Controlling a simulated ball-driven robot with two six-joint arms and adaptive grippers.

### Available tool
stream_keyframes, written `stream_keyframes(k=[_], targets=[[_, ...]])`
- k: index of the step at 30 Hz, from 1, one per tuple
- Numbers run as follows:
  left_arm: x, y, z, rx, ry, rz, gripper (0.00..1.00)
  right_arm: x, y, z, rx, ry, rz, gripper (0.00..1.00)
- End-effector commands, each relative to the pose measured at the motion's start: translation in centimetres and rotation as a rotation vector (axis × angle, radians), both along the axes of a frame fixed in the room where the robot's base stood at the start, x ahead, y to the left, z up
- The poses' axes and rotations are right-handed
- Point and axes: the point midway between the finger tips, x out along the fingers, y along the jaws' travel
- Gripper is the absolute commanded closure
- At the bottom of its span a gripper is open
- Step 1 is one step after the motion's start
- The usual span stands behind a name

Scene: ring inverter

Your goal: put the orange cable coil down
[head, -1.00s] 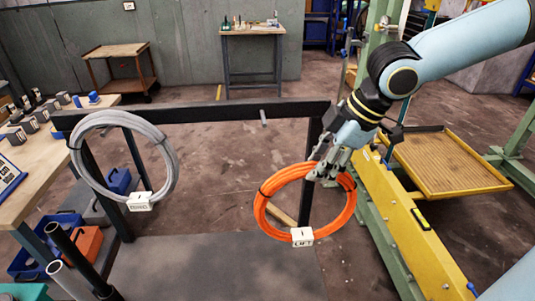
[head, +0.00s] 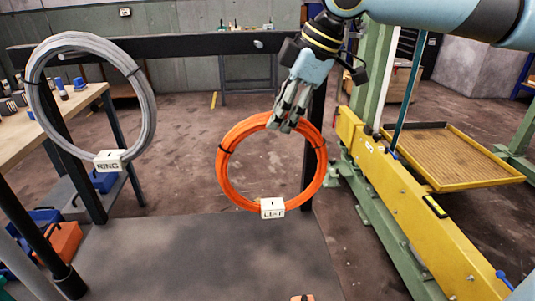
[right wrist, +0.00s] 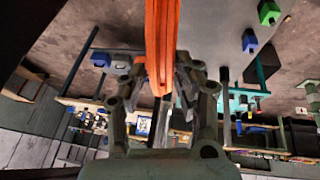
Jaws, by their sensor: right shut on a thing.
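The orange cable coil (head: 226,165) hangs upright from my right gripper (head: 281,124), with a white LIFT tag (head: 272,208) at its bottom. The gripper's fingers are shut on the coil's top. In the right wrist view the orange coil (right wrist: 162,45) runs between the fingertips of my right gripper (right wrist: 160,88). In the head view the coil appears below the black rack bar (head: 190,48) and over the dark grey platform (head: 200,255); whether it touches anything is unclear. My left gripper is not in view.
A grey coil (head: 148,110) with a RING tag (head: 109,161) hangs at the rack's left. A peg end (head: 258,44) on the bar shows no coil. A yellow beam (head: 425,220) and a yellow-rimmed tray (head: 480,183) stand at right. The platform's middle is clear.

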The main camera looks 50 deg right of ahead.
Motion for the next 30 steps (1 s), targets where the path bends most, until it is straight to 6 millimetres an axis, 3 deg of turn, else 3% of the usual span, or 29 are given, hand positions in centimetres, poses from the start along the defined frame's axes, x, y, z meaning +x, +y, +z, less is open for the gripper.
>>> stream_keyframes(k=[2,9,16,24,30], targets=[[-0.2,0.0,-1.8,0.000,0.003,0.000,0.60,0.9,0.7,-0.8,0.015,-0.007,0.008,1.00],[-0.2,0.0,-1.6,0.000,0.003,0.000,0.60,2.5,0.8,-1.3,0.007,-0.006,0.005,1.00],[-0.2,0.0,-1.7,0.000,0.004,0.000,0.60,2.8,0.9,-2.1,0.004,0.000,0.006,1.00],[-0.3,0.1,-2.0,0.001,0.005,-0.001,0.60,2.8,0.9,-5.5,0.004,0.002,0.006,1.00],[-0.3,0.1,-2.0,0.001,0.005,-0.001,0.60,2.8,0.9,-5.6,0.003,-0.001,0.007,1.00]])
